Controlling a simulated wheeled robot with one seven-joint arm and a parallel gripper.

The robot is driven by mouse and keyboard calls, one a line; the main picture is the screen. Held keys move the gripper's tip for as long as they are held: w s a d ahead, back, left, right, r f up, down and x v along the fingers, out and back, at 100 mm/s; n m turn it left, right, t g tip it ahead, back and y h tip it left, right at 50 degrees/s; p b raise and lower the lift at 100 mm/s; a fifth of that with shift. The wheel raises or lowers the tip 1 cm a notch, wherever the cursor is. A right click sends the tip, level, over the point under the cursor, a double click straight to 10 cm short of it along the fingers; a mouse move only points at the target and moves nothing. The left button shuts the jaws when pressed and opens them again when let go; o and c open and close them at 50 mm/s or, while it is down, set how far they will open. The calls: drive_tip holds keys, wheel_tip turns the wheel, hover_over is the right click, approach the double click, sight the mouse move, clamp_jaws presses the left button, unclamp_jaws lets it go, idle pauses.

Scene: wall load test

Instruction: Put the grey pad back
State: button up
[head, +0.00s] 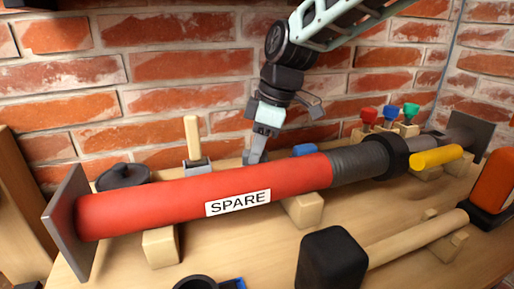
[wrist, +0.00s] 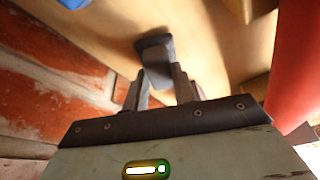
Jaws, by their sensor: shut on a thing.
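My gripper (head: 258,149) reaches down behind the long red cylinder (head: 150,203) marked SPARE, between it and the brick wall. In the wrist view my gripper (wrist: 157,82) is shut on the grey pad (wrist: 155,48), a small dark grey block between its fingertips. The pad is at or just above the wooden bench top (wrist: 205,30); I cannot tell if it touches. In the head view the pad is hard to tell from the grey fingers, and the cylinder hides what is below.
The cylinder rests on wooden blocks (head: 303,209) close beside my gripper. A blue object (head: 304,150) is to the right, a wood-handled tool (head: 194,145) to the left. Red, blue and green knobs (head: 389,115) stand farther right. A black-headed mallet (head: 332,262) lies in front.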

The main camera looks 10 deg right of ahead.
drive_tip(key=shift+f, duration=0.3)
drive_tip(key=shift+f, duration=0.1)
drive_tip(key=o, duration=1)
drive_tip(key=v, duration=0.3)
drive_tip(key=shift+w+a+p, duration=0.1)
drive_tip(key=shift+p, duration=0.25)
drive_tip(key=d, duration=0.4)
drive_tip(key=s+d, duration=0.1)
drive_tip(key=d, duration=0.3)
drive_tip(key=s+d, duration=0.1)
drive_tip(key=d, duration=0.3)
drive_tip(key=shift+s, duration=0.25)
